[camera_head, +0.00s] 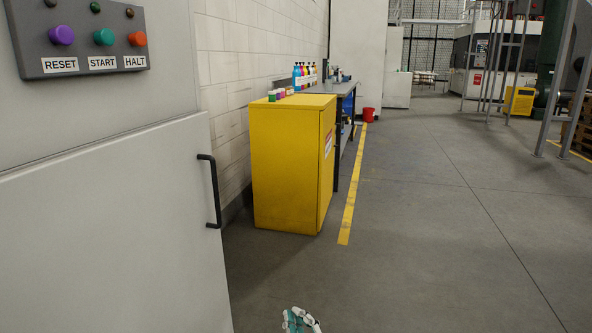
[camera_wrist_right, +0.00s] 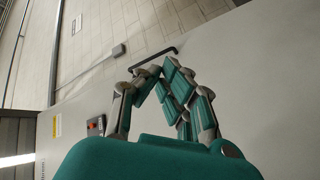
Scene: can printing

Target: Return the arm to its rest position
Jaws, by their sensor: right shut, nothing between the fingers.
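My right gripper (camera_head: 301,320) shows at the bottom edge of the head view, small and partly cut off. In the right wrist view its green and grey fingers (camera_wrist_right: 160,82) are brought together with nothing between them. Behind the fingers there is a pale machine panel with a dark door handle (camera_wrist_right: 153,59). I cannot tell from this view how far the fingers are from the handle. My left gripper is not in view.
A light grey machine door (camera_head: 105,240) with a black handle (camera_head: 214,190) fills the left. Above it is a panel with RESET, START and HALT buttons (camera_head: 103,37). A yellow cabinet (camera_head: 285,165) stands along the wall. The grey floor (camera_head: 440,240) on the right is clear.

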